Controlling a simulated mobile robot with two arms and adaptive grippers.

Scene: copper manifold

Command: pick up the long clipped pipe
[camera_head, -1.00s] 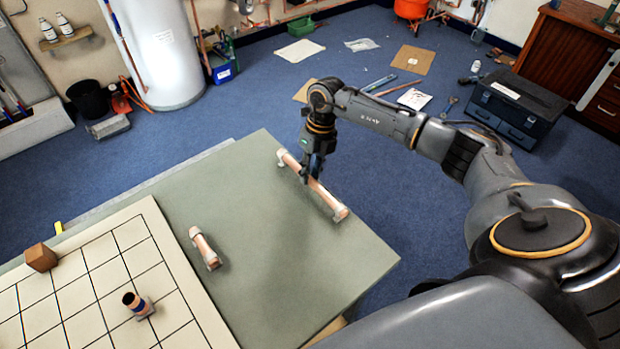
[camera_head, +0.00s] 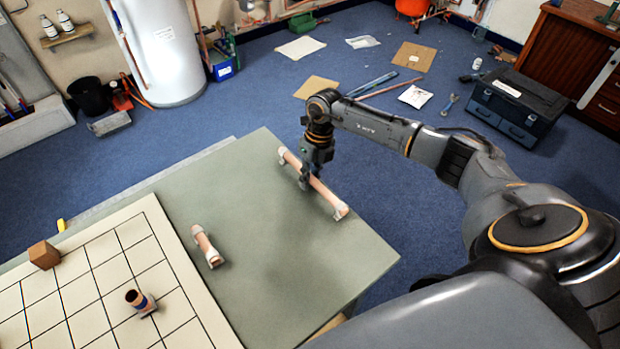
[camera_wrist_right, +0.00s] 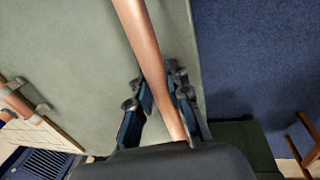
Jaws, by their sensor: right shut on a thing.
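The long clipped pipe (camera_head: 326,192) is a copper tube with a pale clip near each end. It lies along the right side of the green-grey tabletop in the head view. My right gripper (camera_head: 308,182) is over its middle, pointing down, with the fingers shut around the tube. In the right wrist view the long pipe (camera_wrist_right: 143,40) runs between the fingers of my right gripper (camera_wrist_right: 162,105). I cannot tell whether the pipe is off the table. My left gripper is not in view.
A short clipped pipe (camera_head: 206,246) lies on the tabletop (camera_head: 260,270) to the left. A cream gridded board (camera_head: 75,270) carries a brown block (camera_head: 44,255) and an upright copper piece (camera_head: 140,300). A black toolbox (camera_head: 515,105) stands on the blue floor.

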